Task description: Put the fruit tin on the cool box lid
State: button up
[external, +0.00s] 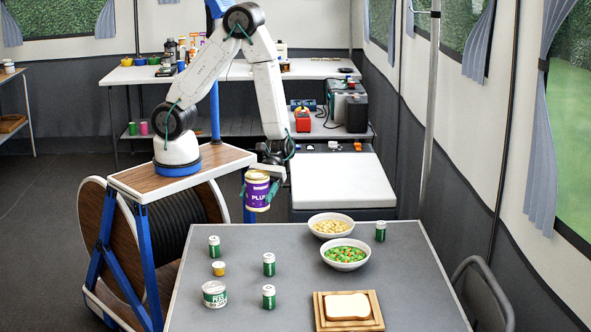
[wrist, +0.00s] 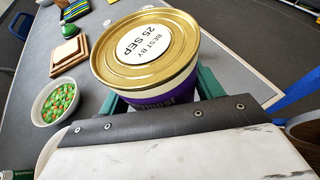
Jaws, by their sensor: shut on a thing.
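The fruit tin (external: 257,190) is purple and white with "PLU" readable on its side. My gripper (external: 258,195) is shut on it, with green fingers at its sides, and holds it upright in the air near the far edge of the grey table. In the wrist view the tin (wrist: 148,48) shows its gold top with a "BEST BY 25 SEP" label, between my fingers. The cool box lid (external: 341,182) is a flat white panel beyond the table, to the right of the tin. Its visible top is bare.
The grey table (external: 330,300) holds two bowls, of chickpeas or pasta (external: 331,225) and of green-orange vegetables (external: 346,255), bread on a board (external: 374,322), a peas tin (external: 214,294) and several small jars. A pale pole (external: 432,110) stands right of the lid.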

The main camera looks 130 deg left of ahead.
jog(key=s+a+f+n+t+y, duration=0.1)
jog(key=a+n+t+y, duration=0.2)
jog(key=a, duration=1)
jog(key=s+a+f+n+t+y, duration=0.1)
jog(key=s+a+n+t+y, duration=0.2)
jog(key=a, duration=1)
jog(key=s+a+f+n+y, duration=0.1)
jog(key=s+a+n+y, duration=0.1)
jog(key=a, duration=0.5)
jog(key=s+a+f+n+t+y, duration=0.1)
jog(key=s+a+n+y, duration=0.1)
jog(key=a, duration=0.5)
jog(key=s+a+f+n+t+y, duration=0.1)
jog(key=s+a+f+n+y, duration=0.1)
jog(key=s+a, duration=0.3)
jog(key=shift+a+n+y, duration=0.3)
jog(key=shift+a+n, duration=0.4)
jog(key=shift+a, duration=0.6)
jog(key=shift+f, duration=2.15)
jog(key=shift+f, duration=0.1)
jog(key=o, duration=1.3)
